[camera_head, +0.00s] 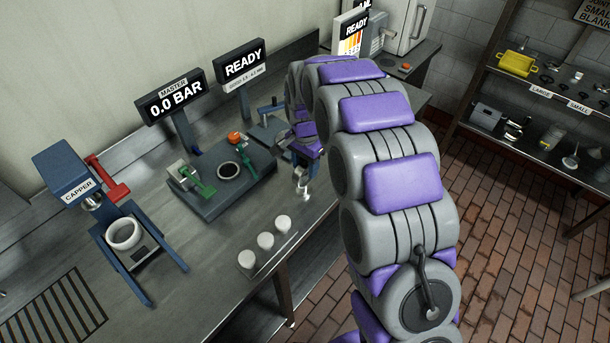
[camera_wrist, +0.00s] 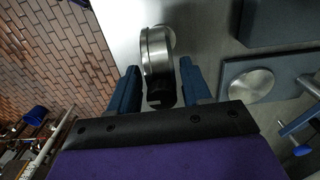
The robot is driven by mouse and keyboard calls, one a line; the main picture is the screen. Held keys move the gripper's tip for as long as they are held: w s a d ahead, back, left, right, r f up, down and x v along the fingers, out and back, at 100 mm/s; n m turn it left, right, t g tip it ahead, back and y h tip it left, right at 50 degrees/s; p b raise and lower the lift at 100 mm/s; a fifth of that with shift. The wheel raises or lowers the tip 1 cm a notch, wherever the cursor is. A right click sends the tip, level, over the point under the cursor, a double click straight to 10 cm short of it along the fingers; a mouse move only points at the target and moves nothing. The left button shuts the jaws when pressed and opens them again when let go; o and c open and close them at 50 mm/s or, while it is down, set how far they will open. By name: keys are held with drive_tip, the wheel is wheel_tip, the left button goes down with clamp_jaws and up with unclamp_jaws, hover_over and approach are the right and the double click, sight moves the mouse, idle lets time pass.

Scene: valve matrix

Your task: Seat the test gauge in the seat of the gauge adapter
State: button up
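A round silvery metal piece with a dark base, which looks like the test gauge (camera_wrist: 157,55), stands edge-on between the two blue fingers of my gripper (camera_wrist: 159,88). In the head view a shiny metal piece, apparently the same gauge (camera_head: 303,186), hangs below my gripper (camera_head: 303,168) near the bench's front edge. A grey block with a silvery round face (camera_wrist: 250,84) lies to the right of the fingers in the wrist view. It may be the gauge adapter, but I cannot tell. My arm hides part of the bench beside the gripper.
A dark test fixture (camera_head: 210,203) with green clamps and a ringed bore is left of my gripper. Several white-topped cylinders stand on a strip (camera_head: 262,262) near the front edge. The capper (camera_head: 72,178) is at left. Display posts stand behind. Shelves are at right.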

drive_tip(key=shift+a, duration=0.3)
drive_tip(key=c, duration=0.6)
clamp_jaws()
drive_tip(key=shift+d, duration=0.15)
drive_tip(key=shift+r, duration=0.1)
